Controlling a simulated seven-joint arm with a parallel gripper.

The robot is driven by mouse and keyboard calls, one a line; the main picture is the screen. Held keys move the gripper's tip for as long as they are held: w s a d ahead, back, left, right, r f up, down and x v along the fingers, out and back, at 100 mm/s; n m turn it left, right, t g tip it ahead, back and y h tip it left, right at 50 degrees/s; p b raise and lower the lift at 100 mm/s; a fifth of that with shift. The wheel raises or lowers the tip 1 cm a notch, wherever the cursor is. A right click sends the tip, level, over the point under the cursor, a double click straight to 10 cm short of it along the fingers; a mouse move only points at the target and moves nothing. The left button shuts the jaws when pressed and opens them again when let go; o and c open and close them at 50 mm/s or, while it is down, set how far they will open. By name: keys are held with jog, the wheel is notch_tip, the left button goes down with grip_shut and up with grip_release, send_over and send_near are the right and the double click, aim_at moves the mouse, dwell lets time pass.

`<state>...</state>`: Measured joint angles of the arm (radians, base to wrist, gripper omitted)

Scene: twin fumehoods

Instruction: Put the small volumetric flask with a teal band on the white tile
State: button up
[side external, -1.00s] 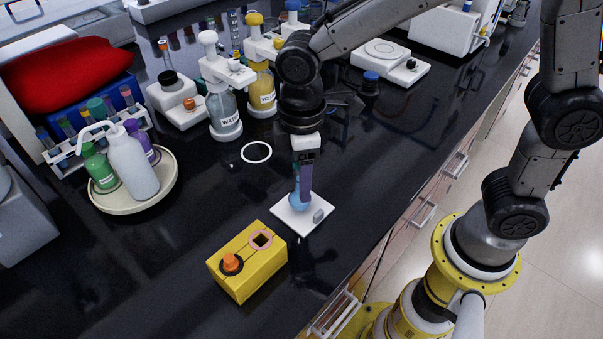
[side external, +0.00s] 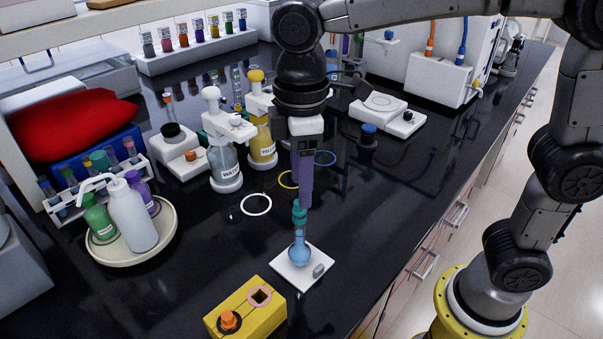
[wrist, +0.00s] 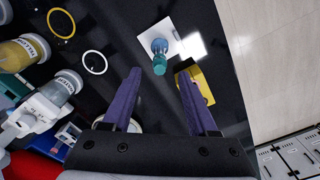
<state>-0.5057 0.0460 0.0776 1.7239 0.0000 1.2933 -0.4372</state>
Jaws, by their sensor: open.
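The small volumetric flask (side external: 299,250) holds blue liquid and has a teal stopper and neck band. It stands upright on the white tile (side external: 314,277), on the black bench near its front edge. In the wrist view the flask (wrist: 159,62) and the tile (wrist: 185,46) lie beyond the fingertips. My gripper (side external: 303,205) has purple fingers and is above the flask, pointing down. In the wrist view its two fingers (wrist: 165,78) are spread apart with nothing held between them.
A yellow block (side external: 246,308) with an orange knob stands close to the tile. A round tray (side external: 170,230) with bottles is at left. Wash bottles stand behind. Coloured rings, including a white one (side external: 245,212), mark the bench. The bench right of the tile is clear.

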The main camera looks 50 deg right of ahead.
jog(key=shift+r, duration=0.3)
jog(key=shift+s+d, duration=0.1)
jog(key=shift+d, duration=0.05)
jog(key=s+d+f+m+t, duration=0.2)
jog(key=s+d+m+t, duration=0.3)
jog(key=s+d+m, duration=0.5)
jog(key=s+d, duration=0.3)
jog(key=d, duration=0.3)
jog(key=shift+s+d+f+m+t, duration=0.25)
jog(key=shift+s+f+m+t, duration=0.05)
jog(key=shift+s+f+m, duration=0.1)
